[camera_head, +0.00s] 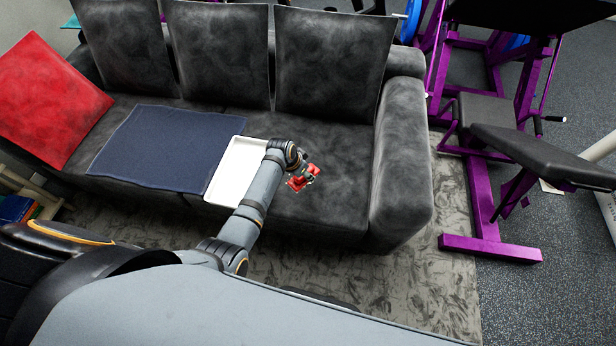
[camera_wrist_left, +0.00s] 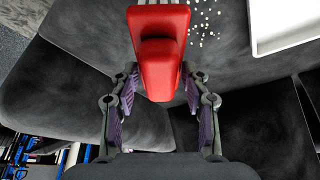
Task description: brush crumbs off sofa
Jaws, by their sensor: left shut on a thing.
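The dark grey sofa (camera_head: 335,150) stands ahead of me. My left gripper (camera_head: 303,176) is over its right seat, shut on a red brush (camera_head: 297,184). White crumbs (camera_wrist_left: 206,28) are scattered on the seat just right of the brush head. I cannot make out crumbs in the head view. A white tray (camera_head: 233,172) lies on the seat left of the gripper; its corner shows in the left wrist view (camera_wrist_left: 262,48). My right gripper is not in view.
A dark blue cloth (camera_head: 160,145) lies on the seat left of the tray. A red cushion (camera_head: 48,100) leans at the left end, and grey back cushions (camera_head: 335,65) line the rear. Purple gym equipment (camera_head: 480,195) stands right of the sofa's armrest (camera_head: 405,165).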

